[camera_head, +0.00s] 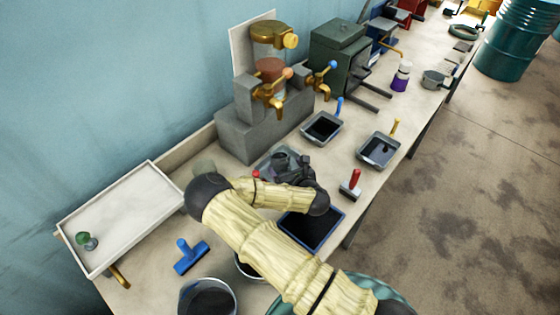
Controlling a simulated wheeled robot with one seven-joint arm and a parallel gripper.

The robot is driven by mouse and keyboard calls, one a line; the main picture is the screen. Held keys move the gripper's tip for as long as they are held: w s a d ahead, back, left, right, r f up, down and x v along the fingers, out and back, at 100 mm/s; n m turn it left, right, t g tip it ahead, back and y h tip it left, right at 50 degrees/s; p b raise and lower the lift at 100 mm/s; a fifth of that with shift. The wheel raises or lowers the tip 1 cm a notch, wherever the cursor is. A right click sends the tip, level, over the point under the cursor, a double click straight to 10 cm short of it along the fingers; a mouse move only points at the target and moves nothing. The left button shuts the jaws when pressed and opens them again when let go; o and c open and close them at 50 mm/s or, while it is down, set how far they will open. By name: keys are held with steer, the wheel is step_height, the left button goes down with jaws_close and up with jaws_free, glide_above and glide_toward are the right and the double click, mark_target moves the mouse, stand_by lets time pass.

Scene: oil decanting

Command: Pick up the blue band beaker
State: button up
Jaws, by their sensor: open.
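I cannot pick out a beaker with a blue band in the head view; it may be hidden behind my arm. My gripper (290,163), dark and small here, is open above the bench near a grey tray (262,160) in front of the dispenser block. My pale yellow arm crosses the lower middle and covers part of the bench. I cannot tell whether anything stands between the fingers. A grey pot (208,299) at the bottom edge shows no clear blue band.
The dispenser block (245,135) with brass taps stands behind. Two dark-filled trays (337,138) (396,160) lie to the right. A blue-rimmed dark tray (340,222), red-handled tool (351,184), blue scraper (191,256) and white tray (120,215) surround my arm.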

mark_target(284, 166)
steer(key=shift+w+a, duration=0.1)
steer(key=shift+w+a+f+p, duration=0.1)
steer(key=shift+w+p, duration=0.15)
steer(key=shift+p, duration=0.05)
steer(key=shift+p+x, duration=0.85)
steer(key=shift+x, duration=1.35)
steer(key=shift+f, duration=0.15)
steer(key=c, duration=1.2)
